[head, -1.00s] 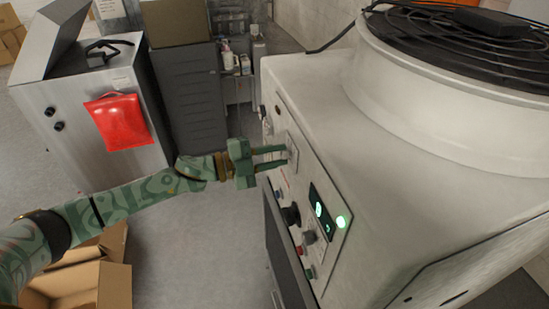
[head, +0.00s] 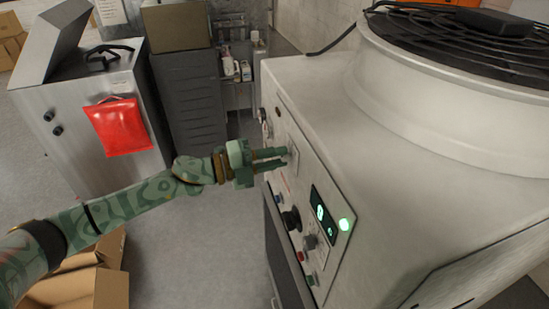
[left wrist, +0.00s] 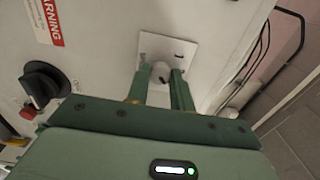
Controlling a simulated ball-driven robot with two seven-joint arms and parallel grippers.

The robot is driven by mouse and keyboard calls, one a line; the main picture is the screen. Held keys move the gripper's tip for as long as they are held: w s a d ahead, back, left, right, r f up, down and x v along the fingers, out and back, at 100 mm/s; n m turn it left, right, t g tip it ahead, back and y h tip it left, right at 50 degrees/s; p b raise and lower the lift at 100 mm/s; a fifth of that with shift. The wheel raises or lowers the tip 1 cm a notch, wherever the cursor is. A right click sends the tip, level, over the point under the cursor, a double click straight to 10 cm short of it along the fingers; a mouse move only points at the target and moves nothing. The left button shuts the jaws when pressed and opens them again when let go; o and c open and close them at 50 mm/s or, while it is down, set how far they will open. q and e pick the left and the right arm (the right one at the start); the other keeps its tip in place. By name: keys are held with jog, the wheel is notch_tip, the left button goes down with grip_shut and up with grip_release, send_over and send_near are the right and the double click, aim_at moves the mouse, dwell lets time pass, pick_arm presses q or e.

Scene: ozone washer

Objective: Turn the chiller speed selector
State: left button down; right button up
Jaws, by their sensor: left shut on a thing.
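The chiller (head: 400,190) is a large white cabinet with a round fan on top. A small light knob (left wrist: 161,72) on a square white plate (left wrist: 181,55) shows in the left wrist view; the plate also shows in the head view (head: 291,146). I take this to be the speed selector. My left gripper (head: 284,158) reaches the panel from the left. Its green fingers in the left wrist view (left wrist: 162,80) are shut on the knob, one at each side. They partly hide it. My right gripper is not in view.
A steel cabinet with a red pouch (head: 119,127) stands at left. Open boxes (head: 85,280) lie below my left arm. Floor between is clear.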

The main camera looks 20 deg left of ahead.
pick_arm(q)
jog(key=c, duration=1.2)
grip_release()
jog(key=b+v, duration=0.3)
jog(key=v, duration=1.3)
jog(key=shift+s, duration=0.2)
jog(key=shift+f, duration=0.1)
